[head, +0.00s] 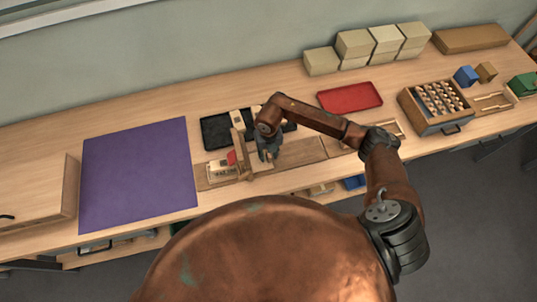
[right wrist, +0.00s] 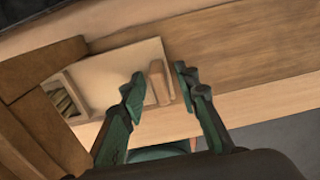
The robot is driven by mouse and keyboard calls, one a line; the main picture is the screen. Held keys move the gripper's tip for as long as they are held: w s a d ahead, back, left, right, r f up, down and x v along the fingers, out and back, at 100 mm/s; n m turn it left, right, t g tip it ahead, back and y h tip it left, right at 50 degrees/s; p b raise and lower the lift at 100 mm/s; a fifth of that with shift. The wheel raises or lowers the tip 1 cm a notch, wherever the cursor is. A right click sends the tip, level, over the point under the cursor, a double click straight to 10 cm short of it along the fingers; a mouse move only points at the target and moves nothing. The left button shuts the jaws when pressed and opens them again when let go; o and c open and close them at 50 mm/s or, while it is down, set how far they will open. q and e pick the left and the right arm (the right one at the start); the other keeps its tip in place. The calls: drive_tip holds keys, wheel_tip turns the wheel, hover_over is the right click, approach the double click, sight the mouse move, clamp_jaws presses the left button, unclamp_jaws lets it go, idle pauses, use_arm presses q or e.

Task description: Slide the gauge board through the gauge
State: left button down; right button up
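The gauge (head: 238,141) is an upright wooden frame on a brown strip of the bench. In the right wrist view its brown wood (right wrist: 45,125) fills the left side. A pale flat board, which looks like the gauge board (right wrist: 113,75), lies right of the gauge with a small upright wooden grip on it. My right gripper (right wrist: 158,86) is over this board, its fingers apart on either side of the grip, with a visible gap on the left. In the head view the right gripper (head: 268,157) hides much of the board. My left gripper is not in view.
A labelled pale block (head: 222,171) and a small red piece sit left of the gauge. A black tray (head: 214,133) is behind it. A purple mat (head: 140,175) lies left, a red tray (head: 350,97) right. The brown strip right of the gripper is clear.

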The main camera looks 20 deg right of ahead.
wheel_tip(320, 180, up, 12)
idle(0.6)
